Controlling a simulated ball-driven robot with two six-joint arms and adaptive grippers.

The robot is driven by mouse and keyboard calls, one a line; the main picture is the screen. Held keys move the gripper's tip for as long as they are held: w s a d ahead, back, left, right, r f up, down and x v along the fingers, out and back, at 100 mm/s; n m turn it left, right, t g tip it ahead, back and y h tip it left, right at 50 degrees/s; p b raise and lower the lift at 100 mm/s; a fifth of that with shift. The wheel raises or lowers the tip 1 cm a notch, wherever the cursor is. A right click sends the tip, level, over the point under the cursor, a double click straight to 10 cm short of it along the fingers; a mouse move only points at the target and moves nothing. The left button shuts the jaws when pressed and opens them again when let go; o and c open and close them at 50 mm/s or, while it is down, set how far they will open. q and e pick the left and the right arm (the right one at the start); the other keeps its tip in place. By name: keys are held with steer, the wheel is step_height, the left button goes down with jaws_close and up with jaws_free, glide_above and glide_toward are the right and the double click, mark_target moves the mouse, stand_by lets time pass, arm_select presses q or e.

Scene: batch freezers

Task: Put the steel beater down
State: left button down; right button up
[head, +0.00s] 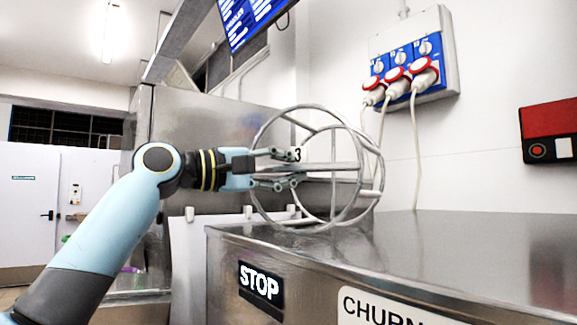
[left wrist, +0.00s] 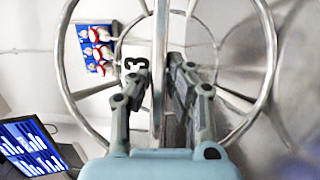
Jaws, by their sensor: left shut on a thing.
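The steel beater (head: 369,165) is an open cage of two metal rings joined by bars, in the middle of the head view. My left gripper (head: 298,168) reaches in from the left and is shut on a bar of the beater. In the left wrist view the beater's rings (left wrist: 268,60) surround the fingers of my left gripper (left wrist: 160,85), with a bar between them. The beater's lower edge is at the steel top (head: 440,245) of the churn cabinet; I cannot tell whether it touches. My right gripper is not in view.
The cabinet front has a STOP label (head: 259,282) and a partly cut-off CHURN label (head: 380,309). Behind are wall sockets with red plugs (head: 397,75) and hanging cables. A red box (head: 550,130) is on the right wall. The cabinet top right of the beater is clear.

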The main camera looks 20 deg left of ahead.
arm_select(q)
steer(key=c, duration=1.6)
jaws_free()
steer(key=shift+o, duration=1.4)
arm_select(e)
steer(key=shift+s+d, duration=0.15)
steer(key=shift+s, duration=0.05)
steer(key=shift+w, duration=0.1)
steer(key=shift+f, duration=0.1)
